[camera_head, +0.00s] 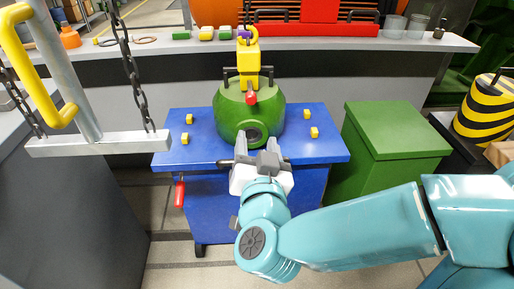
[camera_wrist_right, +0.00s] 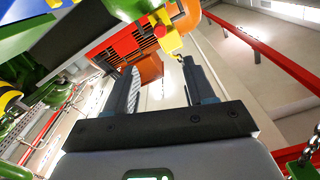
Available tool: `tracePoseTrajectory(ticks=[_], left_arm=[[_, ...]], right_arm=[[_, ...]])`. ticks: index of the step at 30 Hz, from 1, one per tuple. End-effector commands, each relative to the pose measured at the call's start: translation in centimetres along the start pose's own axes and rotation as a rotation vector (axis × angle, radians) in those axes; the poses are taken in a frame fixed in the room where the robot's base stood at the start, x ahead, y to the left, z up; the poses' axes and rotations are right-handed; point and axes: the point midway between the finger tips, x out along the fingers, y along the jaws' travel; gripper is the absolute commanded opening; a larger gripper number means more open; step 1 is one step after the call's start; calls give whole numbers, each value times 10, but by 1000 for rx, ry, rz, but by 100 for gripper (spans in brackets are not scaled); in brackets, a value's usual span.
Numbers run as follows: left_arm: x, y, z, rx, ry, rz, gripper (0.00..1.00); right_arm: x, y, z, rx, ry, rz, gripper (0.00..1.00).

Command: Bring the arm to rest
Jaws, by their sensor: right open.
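My right gripper (camera_head: 257,145) is at the end of the teal arm, in front of the green round vessel (camera_head: 229,115) on the blue cart (camera_head: 325,142). Its two fingers are apart near the dark round opening (camera_head: 253,134) low on the vessel; I cannot tell whether they touch it. In the wrist view my right gripper (camera_wrist_right: 163,85) is open, with nothing held between its fingers. My left gripper is in neither view.
A grey bar (camera_head: 100,143) hangs on chains at the left, with a yellow handle. Yellow blocks (camera_head: 315,132) sit on the cart. A green box (camera_head: 395,140) stands right of it. A grey shelf (camera_head: 180,45) with small parts runs behind. A striped drum (camera_head: 488,108) stands far right.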

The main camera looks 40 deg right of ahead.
Motion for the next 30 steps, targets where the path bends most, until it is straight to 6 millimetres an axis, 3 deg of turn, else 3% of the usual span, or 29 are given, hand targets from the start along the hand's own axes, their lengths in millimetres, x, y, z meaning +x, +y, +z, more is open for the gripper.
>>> tracePoseTrajectory(ticks=[11, 14, 17, 19, 22, 25, 27, 30], left_arm=[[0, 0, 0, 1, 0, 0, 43], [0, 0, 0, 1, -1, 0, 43], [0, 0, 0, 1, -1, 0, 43], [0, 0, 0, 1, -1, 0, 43], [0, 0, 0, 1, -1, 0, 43], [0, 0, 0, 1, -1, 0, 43], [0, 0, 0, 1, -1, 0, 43], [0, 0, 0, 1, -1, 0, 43]], right_arm=[[3, 5, 1, -4, 0, 16, 54], [17, 20, 27, -73, -41, 79, 54], [36, 44, 79, -208, -129, 155, 54], [49, 57, 130, -317, -227, 156, 54], [54, 73, 213, -405, -418, 96, 54], [37, 88, 293, -428, -641, 17, 54], [16, 97, 343, -417, -802, -38, 54], [-24, 104, 398, -384, -1015, -111, 54]])
